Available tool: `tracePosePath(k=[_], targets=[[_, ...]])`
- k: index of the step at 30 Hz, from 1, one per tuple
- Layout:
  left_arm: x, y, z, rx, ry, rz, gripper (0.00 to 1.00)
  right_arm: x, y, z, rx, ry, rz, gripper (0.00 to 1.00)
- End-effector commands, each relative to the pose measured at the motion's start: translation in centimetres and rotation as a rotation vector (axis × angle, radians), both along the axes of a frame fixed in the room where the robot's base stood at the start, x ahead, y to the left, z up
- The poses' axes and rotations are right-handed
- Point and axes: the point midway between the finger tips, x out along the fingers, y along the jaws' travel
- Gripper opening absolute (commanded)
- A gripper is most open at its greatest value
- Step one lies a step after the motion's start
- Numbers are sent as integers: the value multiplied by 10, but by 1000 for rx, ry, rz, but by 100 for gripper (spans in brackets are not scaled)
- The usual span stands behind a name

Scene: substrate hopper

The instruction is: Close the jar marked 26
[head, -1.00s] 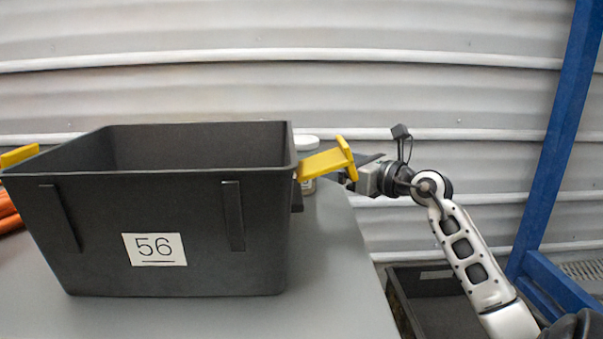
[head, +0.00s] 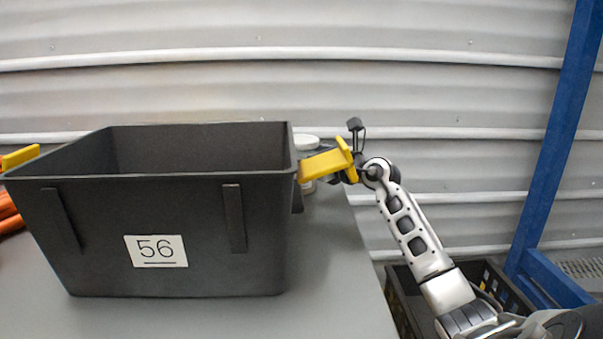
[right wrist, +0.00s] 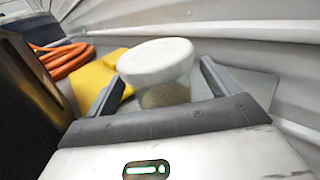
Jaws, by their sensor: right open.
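In the right wrist view the white lid (right wrist: 155,61) sits on top of the clear jar (right wrist: 165,95), which has brownish contents. No number on the jar is readable. My right gripper (right wrist: 160,88) is open, with its two fingers on either side of the jar below the lid; I cannot tell whether they touch it. My left gripper is not in view.
An orange hose (right wrist: 68,58) and a yellow item (right wrist: 100,72) lie beyond the jar. A dark crate stands right of the table.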

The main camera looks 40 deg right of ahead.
Motion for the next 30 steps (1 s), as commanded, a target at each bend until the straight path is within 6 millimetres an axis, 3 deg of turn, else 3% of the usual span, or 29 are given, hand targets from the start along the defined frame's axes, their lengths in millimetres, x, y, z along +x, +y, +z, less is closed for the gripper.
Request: tracePosePath(k=[5,15,17,24,30], targets=[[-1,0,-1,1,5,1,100,17,1,0,-1,0,-1,88],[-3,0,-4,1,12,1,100,17,1,0,-2,1,-1,88],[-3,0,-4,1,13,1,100,17,1,0,-2,1,-1,74],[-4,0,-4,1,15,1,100,17,1,2,-3,-3,-1,9],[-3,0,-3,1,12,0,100,17,1,2,-3,-3,-1,9]])
